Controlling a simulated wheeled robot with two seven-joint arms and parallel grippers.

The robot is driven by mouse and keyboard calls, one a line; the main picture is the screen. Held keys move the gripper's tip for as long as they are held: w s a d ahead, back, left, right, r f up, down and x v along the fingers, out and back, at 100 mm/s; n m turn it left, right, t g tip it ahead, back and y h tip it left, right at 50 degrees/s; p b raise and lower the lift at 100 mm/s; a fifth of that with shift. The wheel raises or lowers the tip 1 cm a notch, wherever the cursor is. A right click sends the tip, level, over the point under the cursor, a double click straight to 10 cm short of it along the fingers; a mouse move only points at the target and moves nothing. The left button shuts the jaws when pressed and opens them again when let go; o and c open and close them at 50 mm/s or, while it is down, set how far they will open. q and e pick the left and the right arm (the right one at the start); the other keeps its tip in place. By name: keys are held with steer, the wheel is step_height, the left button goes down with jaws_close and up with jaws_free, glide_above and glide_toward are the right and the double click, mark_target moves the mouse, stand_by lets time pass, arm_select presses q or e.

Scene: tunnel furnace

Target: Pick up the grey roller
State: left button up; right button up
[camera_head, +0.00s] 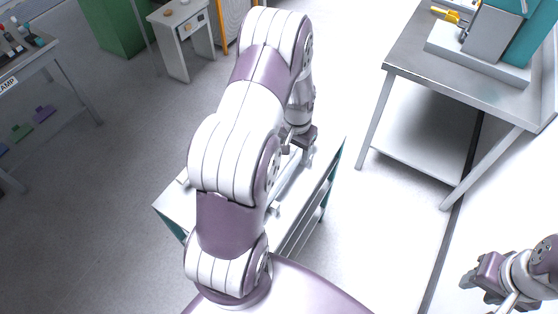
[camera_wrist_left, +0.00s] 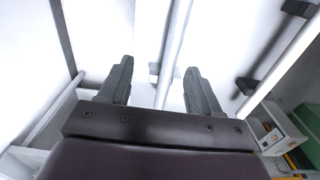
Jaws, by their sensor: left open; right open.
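A long light-grey roller (camera_wrist_left: 176,48) runs away between the two fingers of my left gripper (camera_wrist_left: 158,80) in the left wrist view. The fingers are apart, one on each side of it; I cannot tell how far above it they are. In the head view the left gripper (camera_head: 308,153) is over the far part of a white table, and a pale roller (camera_head: 292,185) shows partly beside my arm. My left arm hides much of the tabletop. My right gripper (camera_head: 478,284) is open at the lower right, away from the table.
The white table (camera_head: 172,203) has teal legs. In the wrist view, similar pale rods lie at left (camera_wrist_left: 52,112) and right (camera_wrist_left: 292,62), with dark supports (camera_wrist_left: 248,86). A steel bench (camera_head: 420,75) with a teal machine (camera_head: 520,40) stands at right. Floor between is clear.

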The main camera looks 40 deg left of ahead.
arm_select(q)
steer(key=a+f, duration=0.2)
steer(key=p, duration=0.2)
glide_above(285, 171)
steer(key=f, duration=0.4)
steer(key=d+f, duration=0.1)
steer(key=f, duration=0.1)
steer(key=shift+f, duration=0.1)
steer(key=shift+a+f+p, duration=0.1)
steer(key=shift+f+p, duration=0.3)
steer(key=shift+p, duration=0.05)
steer(key=f, duration=0.1)
steer(key=f+p, duration=0.1)
steer(key=f, duration=0.2)
steer(key=shift+s+a+p, duration=0.15)
steer(key=shift+a+p, duration=0.2)
steer(key=shift+p, duration=0.05)
steer(key=shift+f, duration=0.4)
steer(key=c, duration=1.1)
arm_select(e)
step_height(285, 171, up, 6)
steer(key=shift+s, duration=0.25)
